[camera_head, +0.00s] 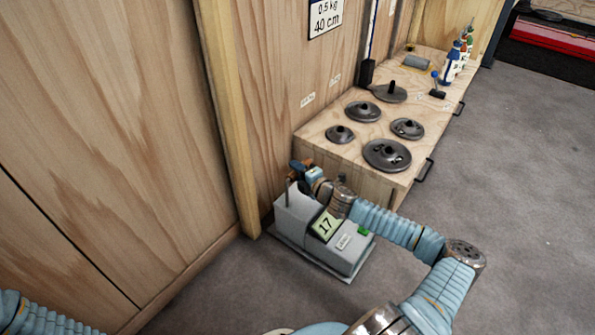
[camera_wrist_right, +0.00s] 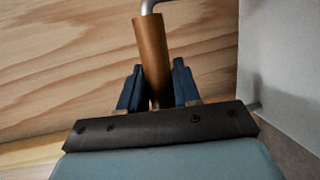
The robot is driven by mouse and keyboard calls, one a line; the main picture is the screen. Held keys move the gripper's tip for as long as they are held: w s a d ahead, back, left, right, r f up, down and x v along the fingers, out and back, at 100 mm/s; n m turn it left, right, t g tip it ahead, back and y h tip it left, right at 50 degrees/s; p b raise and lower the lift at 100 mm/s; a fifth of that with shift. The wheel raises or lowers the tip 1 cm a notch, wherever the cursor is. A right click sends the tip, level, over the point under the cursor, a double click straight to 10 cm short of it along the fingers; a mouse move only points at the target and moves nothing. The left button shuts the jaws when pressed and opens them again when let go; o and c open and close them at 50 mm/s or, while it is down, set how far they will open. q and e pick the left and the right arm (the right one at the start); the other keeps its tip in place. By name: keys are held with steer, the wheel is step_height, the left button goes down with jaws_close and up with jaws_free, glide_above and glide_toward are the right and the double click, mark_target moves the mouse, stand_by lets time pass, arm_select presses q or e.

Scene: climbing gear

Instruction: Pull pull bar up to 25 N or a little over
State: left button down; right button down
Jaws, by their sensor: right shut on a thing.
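The pull bar (camera_wrist_right: 152,60) is a brown cylindrical grip with a bent metal rod at its end. My right gripper (camera_wrist_right: 157,88) is shut on it, one dark finger on each side. In the head view the right gripper (camera_head: 302,172) is at the top of a grey box-shaped device (camera_head: 345,258), and the arm hides much of the bar. The device stands on the floor by the wooden wall. Its green display (camera_head: 326,226) reads 17. In the head view only a piece of my left arm shows at the lower left; its gripper is out of the frame.
A low wooden cabinet (camera_head: 312,143) behind the device carries several dark round weights (camera_head: 387,154), a grey cylinder (camera_head: 416,62) and bottles (camera_head: 451,67). A wooden post (camera_head: 226,110) stands at the wall left of the device. The grey floor (camera_head: 520,200) at right is clear.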

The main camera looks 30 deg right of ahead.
steer(key=shift+f+b, duration=0.95)
steer(key=shift+f, duration=0.55)
steer(key=c, duration=0.7)
jaws_free()
